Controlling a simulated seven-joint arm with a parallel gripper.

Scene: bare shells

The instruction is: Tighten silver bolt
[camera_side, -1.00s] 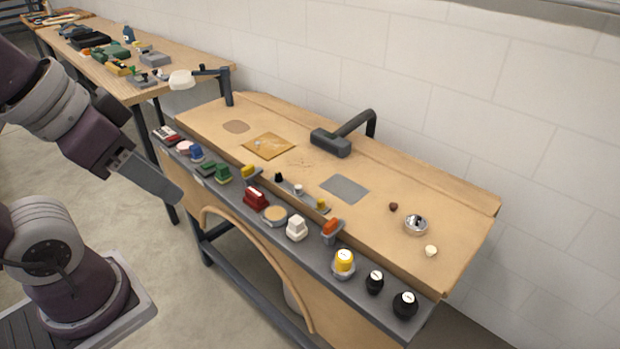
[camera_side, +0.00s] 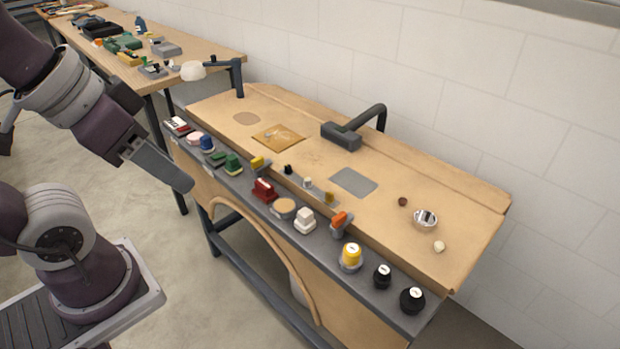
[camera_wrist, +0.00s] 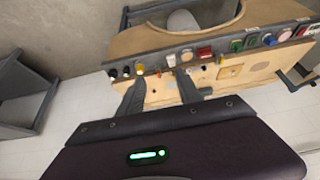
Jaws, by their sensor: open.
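A small round silver piece (camera_side: 425,218) with a shiny top lies on the right part of the wooden bench top in the side view. It is the only bright silver thing there; I cannot tell if it is the bolt, and no threads show. My gripper (camera_side: 188,186) is at the left in the side view, in front of the bench's left end and far from the silver piece. In the wrist view my gripper (camera_wrist: 160,74) shows two dark fingers spread apart with nothing held between them. The silver piece is too small to make out in the wrist view.
The wooden bench (camera_side: 300,160) has a grey front strip with a yellow knob (camera_side: 351,255), black knobs (camera_side: 412,299) and several coloured blocks. A small brown piece (camera_side: 403,202) and cream piece (camera_side: 439,246) flank the silver one.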

